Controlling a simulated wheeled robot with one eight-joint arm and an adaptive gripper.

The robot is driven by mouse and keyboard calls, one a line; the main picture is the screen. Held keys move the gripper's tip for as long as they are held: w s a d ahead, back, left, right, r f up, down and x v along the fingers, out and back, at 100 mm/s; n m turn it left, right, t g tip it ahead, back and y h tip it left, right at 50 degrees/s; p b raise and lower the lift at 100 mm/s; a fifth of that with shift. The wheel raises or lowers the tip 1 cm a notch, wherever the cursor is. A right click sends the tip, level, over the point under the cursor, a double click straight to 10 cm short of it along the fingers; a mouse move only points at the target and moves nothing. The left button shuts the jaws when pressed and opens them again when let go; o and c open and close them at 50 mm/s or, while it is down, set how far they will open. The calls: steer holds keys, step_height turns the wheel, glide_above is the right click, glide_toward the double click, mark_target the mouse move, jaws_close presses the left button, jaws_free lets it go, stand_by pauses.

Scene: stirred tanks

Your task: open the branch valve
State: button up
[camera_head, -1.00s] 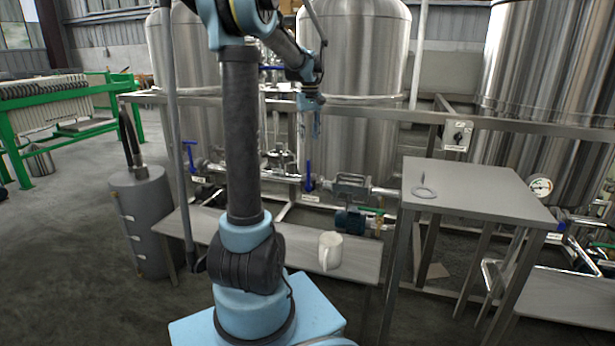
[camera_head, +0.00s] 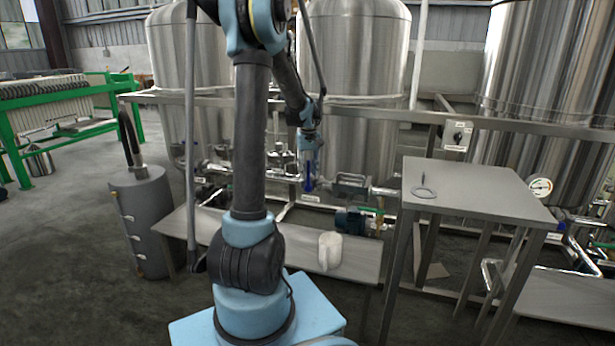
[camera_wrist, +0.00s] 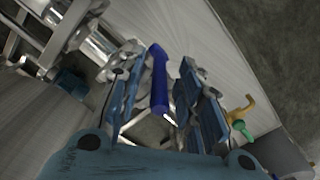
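A blue valve lever (camera_head: 308,184) stands upright on the pipe run in front of the middle tank. It also shows in the wrist view (camera_wrist: 158,82), between the two fingers of my gripper. My gripper (camera_head: 311,160) points down at this lever, and its fingers overlap the lever in the head view. In the wrist view my gripper (camera_wrist: 162,100) is open, with one finger on each side of the lever and a visible gap on both sides. The label plate (camera_head: 311,198) below the lever is too small to read.
A white mug (camera_head: 330,250) stands on the low bench (camera_head: 352,262) in front of the pipes. A grey side table (camera_head: 470,188) with a ring on it stands to the right. A frame rail (camera_head: 380,113) crosses in front of the tanks. A grey cylinder (camera_head: 148,225) stands at left.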

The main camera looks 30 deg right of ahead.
steer(key=shift+f, duration=1.05)
jaws_close()
steer(key=shift+d, duration=0.1)
